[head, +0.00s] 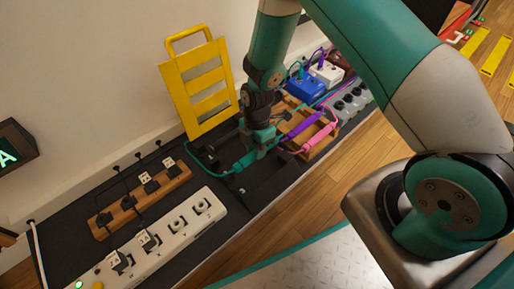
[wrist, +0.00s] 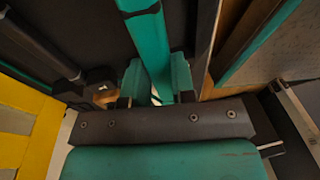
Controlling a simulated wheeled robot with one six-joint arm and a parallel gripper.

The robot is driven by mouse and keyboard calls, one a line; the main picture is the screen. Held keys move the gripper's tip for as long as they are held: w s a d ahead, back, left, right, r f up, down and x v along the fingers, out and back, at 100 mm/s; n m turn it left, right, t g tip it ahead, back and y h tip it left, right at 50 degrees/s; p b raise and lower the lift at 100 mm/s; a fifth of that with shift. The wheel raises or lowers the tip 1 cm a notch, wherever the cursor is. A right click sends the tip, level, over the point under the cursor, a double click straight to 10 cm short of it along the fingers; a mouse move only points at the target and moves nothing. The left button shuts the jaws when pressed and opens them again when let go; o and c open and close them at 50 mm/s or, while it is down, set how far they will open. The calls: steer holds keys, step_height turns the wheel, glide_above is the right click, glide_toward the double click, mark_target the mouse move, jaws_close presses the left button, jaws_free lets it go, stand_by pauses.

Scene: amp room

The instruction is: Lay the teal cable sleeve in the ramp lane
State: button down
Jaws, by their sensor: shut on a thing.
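The teal cable sleeve (head: 243,162) is in my gripper (head: 258,152), low over the dark bench top in the middle of the head view. A thin teal cable runs left from it. In the wrist view the sleeve (wrist: 149,42) runs up the picture from between the two teal fingers of my gripper (wrist: 156,88), which are shut on it. A black recessed lane (head: 268,187) lies just below the sleeve in the head view; I cannot tell whether it is the ramp lane or whether the sleeve touches it.
A wooden tray (head: 326,147) with purple (head: 303,123) and pink (head: 320,138) sleeves is close on the right. A yellow slatted panel (head: 184,94) leans on the wall behind. A white power strip (head: 172,231) and a wooden socket strip (head: 128,214) lie left.

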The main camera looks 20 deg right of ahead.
steer(key=b, duration=0.4)
glide_above(257, 171)
steer(key=shift+w+f, duration=0.15)
steer(key=shift+f, duration=0.9)
steer(key=shift+w+f, duration=0.15)
steer(key=shift+f, duration=0.9)
steer(key=shift+w+b+x, duration=0.15)
steer(key=shift+b+x, duration=0.15)
steer(key=shift+x, duration=0.6)
steer(key=shift+w+b+x, duration=0.2)
steer(key=shift+b+x, duration=0.1)
steer(key=shift+x, duration=0.6)
steer(key=shift+d+f, duration=0.1)
steer(key=shift+d, duration=0.15)
steer(key=c, duration=0.9)
jaws_free()
steer(key=shift+o, duration=0.2)
steer(key=p+v, duration=0.9)
steer(key=v, duration=0.8)
steer(key=shift+r, duration=0.2)
